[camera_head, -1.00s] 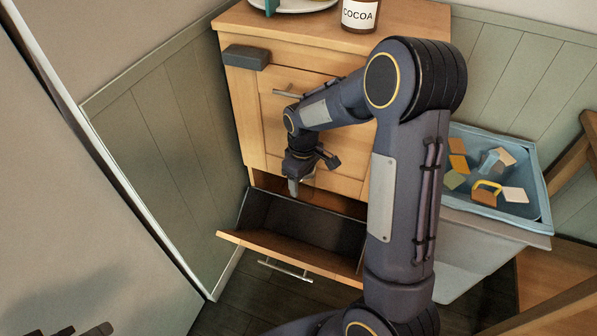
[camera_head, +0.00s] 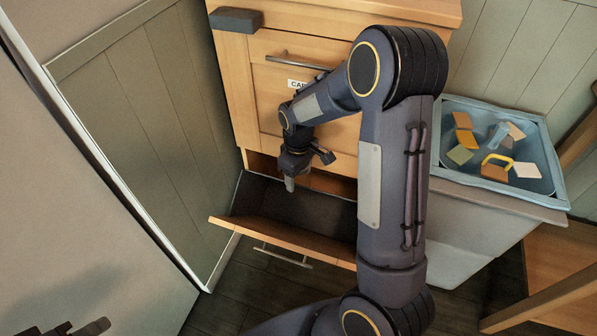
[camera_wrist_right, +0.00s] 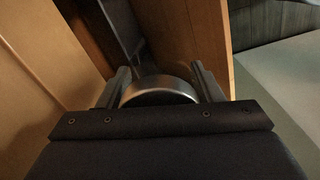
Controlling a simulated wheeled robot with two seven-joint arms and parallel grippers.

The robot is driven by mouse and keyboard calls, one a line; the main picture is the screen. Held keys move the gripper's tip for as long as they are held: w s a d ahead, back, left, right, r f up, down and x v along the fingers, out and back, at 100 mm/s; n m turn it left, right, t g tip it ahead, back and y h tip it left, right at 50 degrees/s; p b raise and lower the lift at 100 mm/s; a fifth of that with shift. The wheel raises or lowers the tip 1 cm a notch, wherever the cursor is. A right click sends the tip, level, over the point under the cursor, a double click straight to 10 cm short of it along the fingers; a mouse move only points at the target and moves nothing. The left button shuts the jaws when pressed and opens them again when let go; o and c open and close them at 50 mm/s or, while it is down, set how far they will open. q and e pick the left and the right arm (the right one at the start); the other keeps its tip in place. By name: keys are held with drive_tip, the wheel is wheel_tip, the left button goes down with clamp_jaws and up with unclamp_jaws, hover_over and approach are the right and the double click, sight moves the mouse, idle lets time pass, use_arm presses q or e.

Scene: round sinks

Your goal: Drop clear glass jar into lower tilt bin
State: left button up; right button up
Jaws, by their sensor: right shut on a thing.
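The lower tilt bin (camera_head: 285,239) is tipped open at the foot of the wooden cabinet, its dark inside showing. My right gripper (camera_head: 290,182) is over the bin's opening, pointing down. In the right wrist view its two fingers (camera_wrist_right: 160,88) are shut on the clear glass jar, of which a round silvery rim or lid (camera_wrist_right: 160,81) shows between them. The jar's body is hidden there, and in the head view the jar is too small to make out. Part of my left gripper (camera_head: 68,330) shows at the lower left corner; its fingers are not clear.
The cabinet's upper front (camera_head: 330,95) has a bar handle and a partly hidden label. A grey block (camera_head: 236,19) sits at its top left edge. A blue-rimmed tub (camera_head: 545,195) with several colored pieces stands at right. A green panelled wall (camera_head: 140,110) is close on the left.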

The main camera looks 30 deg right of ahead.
wheel_tip(320, 180, down, 7)
drive_tip(key=b, duration=0.5)
drive_tip(key=shift+f, duration=0.15)
drive_tip(key=o, duration=1.2)
wheel_tip(320, 180, up, 8)
drive_tip(key=p, duration=0.2)
drive_tip(key=shift+p, duration=0.3)
